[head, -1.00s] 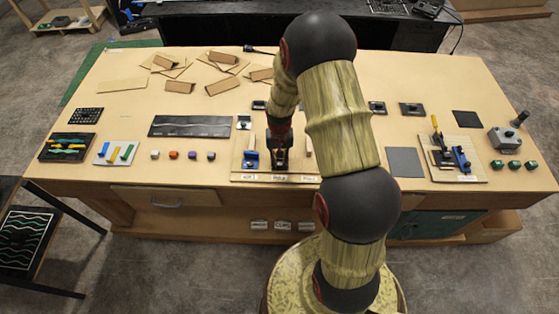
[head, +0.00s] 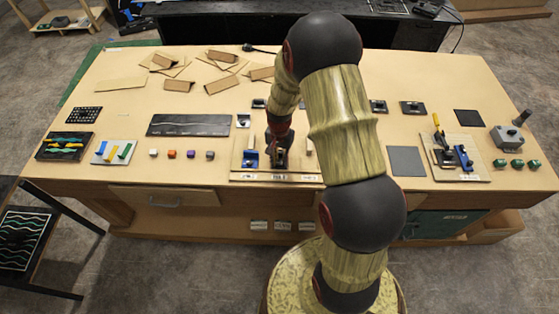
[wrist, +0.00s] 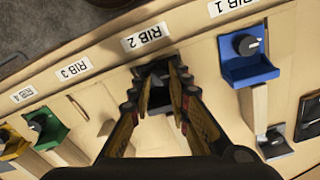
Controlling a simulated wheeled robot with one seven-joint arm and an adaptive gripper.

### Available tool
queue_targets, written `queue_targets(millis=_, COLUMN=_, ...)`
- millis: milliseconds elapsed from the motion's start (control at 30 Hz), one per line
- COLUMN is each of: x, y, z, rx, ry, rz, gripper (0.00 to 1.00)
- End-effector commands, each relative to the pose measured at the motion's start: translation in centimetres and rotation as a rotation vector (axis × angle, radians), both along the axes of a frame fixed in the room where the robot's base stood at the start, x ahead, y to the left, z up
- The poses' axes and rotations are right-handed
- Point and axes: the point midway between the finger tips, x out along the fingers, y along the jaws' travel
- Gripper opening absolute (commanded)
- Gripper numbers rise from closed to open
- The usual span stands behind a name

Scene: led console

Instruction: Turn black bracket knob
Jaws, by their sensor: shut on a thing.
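The black bracket (wrist: 159,97) is mounted by the RIB 2 label (wrist: 148,37) in the wrist view. My gripper (wrist: 160,72) is over it, with a finger on each side, and is shut on its knob. The knob itself is largely hidden between the fingertips, so its turn angle cannot be told. In the head view my gripper (head: 278,150) is down at the front middle of the table, and the bracket is mostly hidden behind it.
A blue bracket (wrist: 248,68) with a black knob is to the right at RIB 1. A green bracket (wrist: 46,129) and a yellow bracket (wrist: 14,143) are to the left. Coloured cubes (head: 173,154) lie left of the board on the table (head: 115,127).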

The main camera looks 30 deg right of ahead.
Motion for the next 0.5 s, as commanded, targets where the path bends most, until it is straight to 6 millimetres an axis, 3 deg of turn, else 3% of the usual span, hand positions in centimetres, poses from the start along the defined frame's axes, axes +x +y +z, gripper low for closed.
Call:
queue_targets(millis=300, x=0.04, y=0.0, z=0.09, rx=0.0, ry=-0.001, rz=-0.01, gripper=0.0)
queue_targets(millis=333, x=0.05, y=0.0, z=0.09, rx=0.0, ry=-0.001, rz=-0.01, gripper=0.2)
queue_targets(millis=500, x=0.04, y=0.0, z=0.08, rx=0.0, ry=-0.001, rz=-0.009, gripper=0.3)
